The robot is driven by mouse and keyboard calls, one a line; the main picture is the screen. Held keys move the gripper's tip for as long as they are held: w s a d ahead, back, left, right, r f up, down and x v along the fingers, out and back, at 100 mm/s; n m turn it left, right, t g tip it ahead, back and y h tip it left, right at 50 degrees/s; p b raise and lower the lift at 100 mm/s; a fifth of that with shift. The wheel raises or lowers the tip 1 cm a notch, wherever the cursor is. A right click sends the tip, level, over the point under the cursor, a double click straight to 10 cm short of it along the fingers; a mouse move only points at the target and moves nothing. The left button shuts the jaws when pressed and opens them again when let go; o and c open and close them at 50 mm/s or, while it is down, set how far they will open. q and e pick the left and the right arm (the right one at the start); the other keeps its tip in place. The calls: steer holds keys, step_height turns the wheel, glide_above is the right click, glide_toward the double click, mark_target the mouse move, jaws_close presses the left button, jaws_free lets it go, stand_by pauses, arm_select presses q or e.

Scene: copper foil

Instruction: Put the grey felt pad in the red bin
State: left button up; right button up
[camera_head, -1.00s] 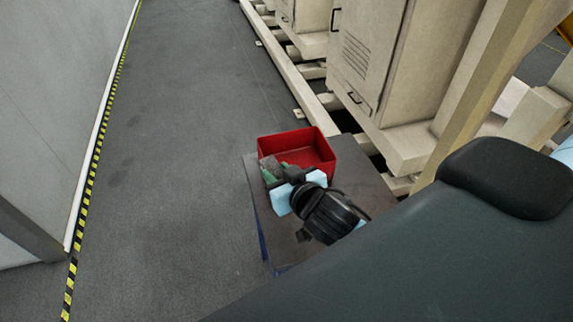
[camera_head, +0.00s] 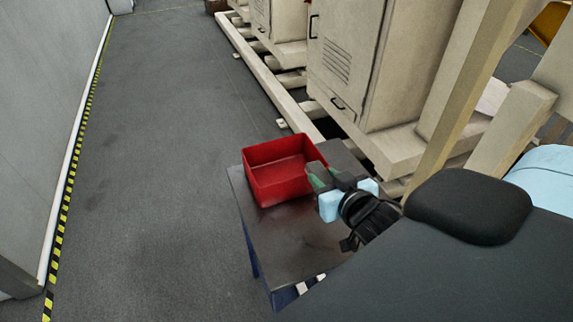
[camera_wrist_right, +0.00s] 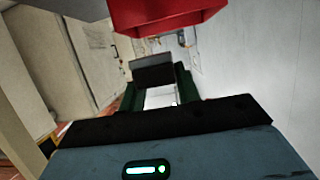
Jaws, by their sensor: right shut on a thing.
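The red bin (camera_head: 277,185) is open-topped and stands on a dark table top; its inside looks empty where I can see it. It also shows at the top of the right wrist view (camera_wrist_right: 165,22). My right gripper (camera_head: 318,180), with green fingers, is at the bin's right side in the head view. It is shut on the grey felt pad (camera_wrist_right: 153,75), which shows between the fingertips in the right wrist view. In the head view the pad (camera_head: 315,167) is small and partly hidden by the fingers. My left gripper is not in view.
The dark table (camera_head: 285,245) has clear surface in front of the bin. Beige cabinets (camera_head: 375,65) on a beige frame stand behind and to the right. Grey floor (camera_head: 150,180) is open on the left, up to a yellow-black striped line by a wall.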

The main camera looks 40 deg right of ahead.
arm_select(q)
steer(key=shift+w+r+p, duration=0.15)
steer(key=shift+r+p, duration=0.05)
steer(key=shift+p, duration=0.1)
arm_select(e)
steer(key=a+x, duration=0.3)
steer(key=x, duration=1)
steer(key=shift+w+d+f, duration=0.2)
steer(key=shift+w+d, duration=0.1)
steer(key=shift+w, duration=0.35)
steer(key=shift+f, duration=0.25)
steer(key=o, duration=1)
